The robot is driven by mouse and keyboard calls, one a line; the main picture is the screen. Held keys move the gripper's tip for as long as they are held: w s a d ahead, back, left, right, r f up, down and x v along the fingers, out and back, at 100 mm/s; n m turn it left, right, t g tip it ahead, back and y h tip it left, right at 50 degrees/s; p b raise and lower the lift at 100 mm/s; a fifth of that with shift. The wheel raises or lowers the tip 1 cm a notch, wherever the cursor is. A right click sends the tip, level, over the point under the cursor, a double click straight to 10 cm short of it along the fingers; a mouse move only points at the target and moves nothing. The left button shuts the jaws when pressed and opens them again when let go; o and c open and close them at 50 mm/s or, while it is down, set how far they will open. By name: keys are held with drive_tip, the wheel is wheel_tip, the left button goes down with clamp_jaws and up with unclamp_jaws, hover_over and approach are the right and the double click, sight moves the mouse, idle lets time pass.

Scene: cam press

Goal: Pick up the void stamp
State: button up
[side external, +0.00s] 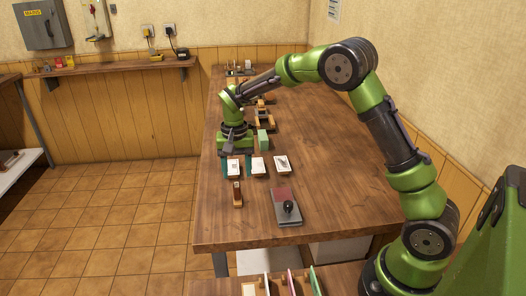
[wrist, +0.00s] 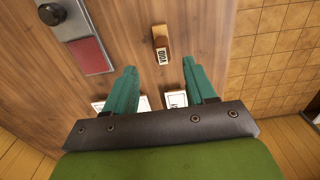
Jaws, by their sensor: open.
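The void stamp (wrist: 161,42) is a small brown wooden block with a white label reading VOID, lying on the wooden table. It also shows in the side view (side external: 237,194), nearer the camera than the row of cards. My gripper (wrist: 160,66) is open, with its two teal fingers spread and nothing between them. In the wrist view the stamp lies beyond the fingertips, roughly in line with the gap between them. In the side view the gripper (side external: 237,168) is over the left card, apart from the stamp.
Three white cards, such as the middle one (side external: 259,167), lie in a row. A green block (side external: 263,140) and wooden items stand farther back. The table's right side is clear.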

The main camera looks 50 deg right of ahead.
sight(237, 185)
wheel_tip(237, 185, down, 8)
drive_tip(key=shift+w+a+f, duration=0.1)
drive_tip(key=shift+f, duration=0.15)
clamp_jaws()
idle(0.5)
